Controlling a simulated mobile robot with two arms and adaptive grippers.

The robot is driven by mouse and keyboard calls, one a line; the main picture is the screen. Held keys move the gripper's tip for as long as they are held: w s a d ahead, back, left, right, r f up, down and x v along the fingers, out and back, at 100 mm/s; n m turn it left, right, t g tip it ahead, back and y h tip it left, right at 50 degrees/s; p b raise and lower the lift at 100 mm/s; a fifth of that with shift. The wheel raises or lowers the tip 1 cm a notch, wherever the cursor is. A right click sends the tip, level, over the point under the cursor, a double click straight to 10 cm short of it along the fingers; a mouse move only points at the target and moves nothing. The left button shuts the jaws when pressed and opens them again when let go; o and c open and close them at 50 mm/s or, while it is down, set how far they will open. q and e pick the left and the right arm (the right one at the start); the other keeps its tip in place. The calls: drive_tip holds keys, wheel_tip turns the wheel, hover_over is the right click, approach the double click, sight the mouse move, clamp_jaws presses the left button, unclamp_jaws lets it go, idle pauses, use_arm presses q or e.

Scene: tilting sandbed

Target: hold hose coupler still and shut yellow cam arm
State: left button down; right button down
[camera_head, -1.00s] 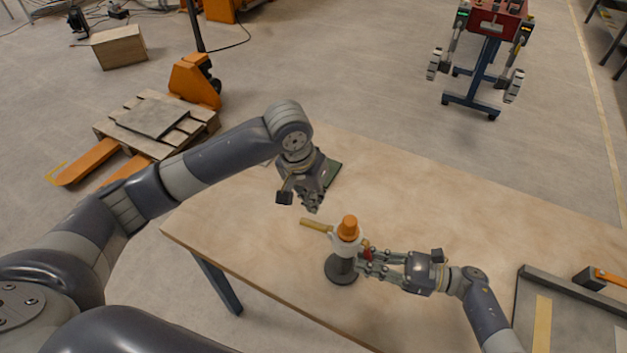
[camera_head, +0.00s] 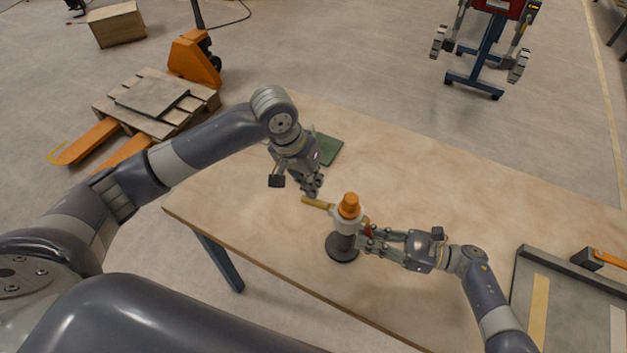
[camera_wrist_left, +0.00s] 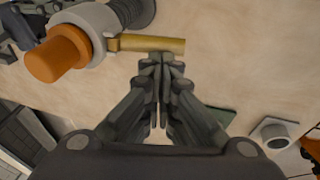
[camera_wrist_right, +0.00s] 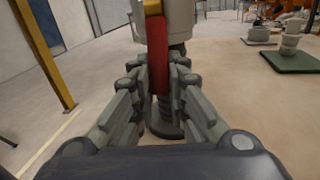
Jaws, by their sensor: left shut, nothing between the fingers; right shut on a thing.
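The hose coupler (camera_head: 347,226) stands upright on the table, with a pale body, orange cap (camera_head: 349,204) and dark round base. Its yellow cam arm (camera_head: 317,202) sticks out sideways to the left and shows in the left wrist view (camera_wrist_left: 152,43). A red cam arm (camera_wrist_right: 158,55) hangs down the coupler's other side. My left gripper (camera_head: 314,194) is shut and empty, its fingertips (camera_wrist_left: 161,62) close beside the yellow arm; I cannot tell if they touch. My right gripper (camera_head: 365,240) is shut on the coupler from the right, its fingers either side of the red arm.
A green mat (camera_head: 328,149) lies behind my left gripper; the right wrist view shows a pale fitting (camera_wrist_right: 290,42) on it. A grey tray (camera_head: 519,290) is at the right of the table (camera_head: 440,190). The table behind the coupler is clear.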

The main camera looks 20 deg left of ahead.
use_arm(q)
drive_tip(key=shift+a+f+h, duration=0.15)
drive_tip(key=shift+f+h, duration=0.15)
drive_tip(key=shift+h, duration=0.2)
drive_tip(key=shift+a+f+n+g+h, duration=0.15)
drive_tip(key=shift+f+h, duration=0.5)
drive_tip(key=shift+h, duration=0.45)
drive_tip(key=shift+f+n+g+h, duration=0.1)
drive_tip(key=shift+f+h, duration=0.55)
drive_tip(key=shift+h, duration=0.45)
drive_tip(key=shift+a+f+n+g+h, duration=0.15)
drive_tip(key=shift+f+h, duration=0.5)
drive_tip(key=shift+h, duration=0.45)
drive_tip(key=shift+d+f+h, duration=0.1)
drive_tip(key=shift+f+h, duration=0.15)
drive_tip(key=shift+h, duration=0.35)
drive_tip(key=shift+r, duration=0.1)
drive_tip(key=shift+r, duration=0.75)
drive_tip(key=shift+w, duration=0.15)
